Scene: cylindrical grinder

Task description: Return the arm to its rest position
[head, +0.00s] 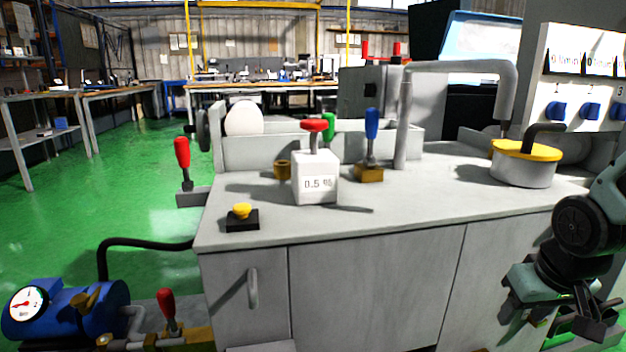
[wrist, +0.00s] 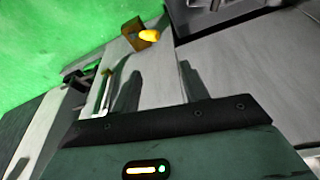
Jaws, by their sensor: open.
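My gripper (head: 594,322) hangs at the lower right of the head view, in front of the grinder's cabinet (head: 380,285) and below its worktop. Its jaws are open and nothing shows between them. My arm comes down from the right edge and is partly cut off by the frame.
On the worktop (head: 430,205) stand a white box marked 0.5 % (head: 315,182), a yellow button (head: 242,211), a blue-handled lever (head: 371,125) and a yellow-lidded pot (head: 525,165). A blue pump with a gauge (head: 70,308) is at lower left. Green floor is open at left.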

